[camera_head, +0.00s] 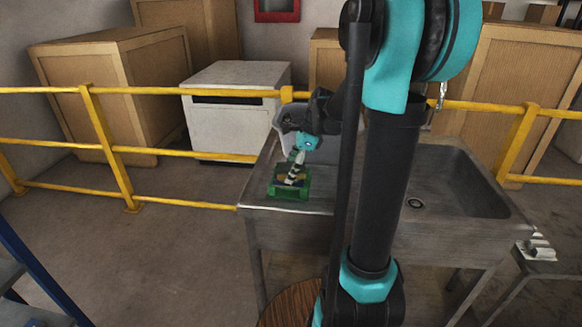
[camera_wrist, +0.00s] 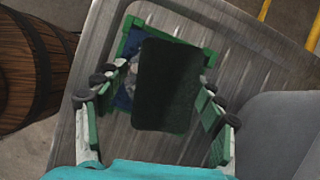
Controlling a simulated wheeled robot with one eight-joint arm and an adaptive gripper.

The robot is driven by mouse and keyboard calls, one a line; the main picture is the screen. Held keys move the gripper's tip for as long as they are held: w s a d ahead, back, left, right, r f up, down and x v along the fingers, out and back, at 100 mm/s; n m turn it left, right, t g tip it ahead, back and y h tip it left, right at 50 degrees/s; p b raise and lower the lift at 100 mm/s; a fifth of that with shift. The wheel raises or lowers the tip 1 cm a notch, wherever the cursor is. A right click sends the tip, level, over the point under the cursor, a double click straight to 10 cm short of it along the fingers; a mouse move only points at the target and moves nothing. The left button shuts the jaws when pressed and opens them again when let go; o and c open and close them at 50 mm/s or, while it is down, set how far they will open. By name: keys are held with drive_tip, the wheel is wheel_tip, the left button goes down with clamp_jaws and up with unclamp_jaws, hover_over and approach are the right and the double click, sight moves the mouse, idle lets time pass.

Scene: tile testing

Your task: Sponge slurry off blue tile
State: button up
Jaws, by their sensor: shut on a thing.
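A green frame (camera_head: 303,194) sits on the left drainboard of the metal sink. The wrist view shows this green frame (camera_wrist: 185,37) around a blue tile (camera_wrist: 122,98), most of which is covered. A dark, rectangular sponge (camera_wrist: 168,85) lies over the middle of the tile, between my fingers. My gripper (camera_wrist: 157,90) is shut on the sponge, and in the head view my gripper (camera_head: 292,177) points down into the frame. Some pale grey smears show on the tile left of the sponge. The surface under the sponge is hidden, and I cannot tell whether they touch.
A grey bin (camera_wrist: 280,130) stands close on the right in the wrist view. The sink basin (camera_head: 455,180) is right of my arm. A wooden barrel (camera_wrist: 32,70) stands beside the sink. Yellow railing (camera_head: 170,152) runs behind. The drainboard around the frame is mostly clear.

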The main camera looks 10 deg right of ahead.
drive_tip(key=shift+o, duration=0.4)
drive_tip(key=shift+s+a+f, duration=0.1)
drive_tip(key=shift+s+a, duration=0.1)
drive_tip(key=shift+s, duration=0.45)
drive_tip(key=shift+s+a, duration=0.25)
drive_tip(key=shift+s, duration=0.45)
drive_tip(key=shift+s+a+f, duration=0.1)
drive_tip(key=shift+s+a, duration=0.1)
drive_tip(key=shift+s, duration=0.45)
drive_tip(key=shift+r, duration=0.15)
drive_tip(key=shift+c, duration=0.3)
drive_tip(key=shift+w, duration=0.15)
drive_tip(key=shift+c, duration=1.3)
drive_tip(key=shift+w+d+r, duration=0.1)
drive_tip(key=shift+w, duration=0.1)
drive_tip(key=shift+c, duration=0.2)
drive_tip(key=shift+w+d+r, duration=0.1)
drive_tip(key=shift+w+d, duration=0.3)
drive_tip(key=shift+w, duration=0.8)
drive_tip(key=shift+w+d, duration=0.35)
drive_tip(key=shift+w, duration=0.9)
drive_tip(key=shift+w+d+r, duration=0.1)
drive_tip(key=shift+w+d, duration=0.3)
drive_tip(key=shift+w, duration=0.8)
drive_tip(key=shift+c, duration=0.2)
drive_tip(key=shift+r, duration=3)
drive_tip(key=shift+r, duration=0.1)
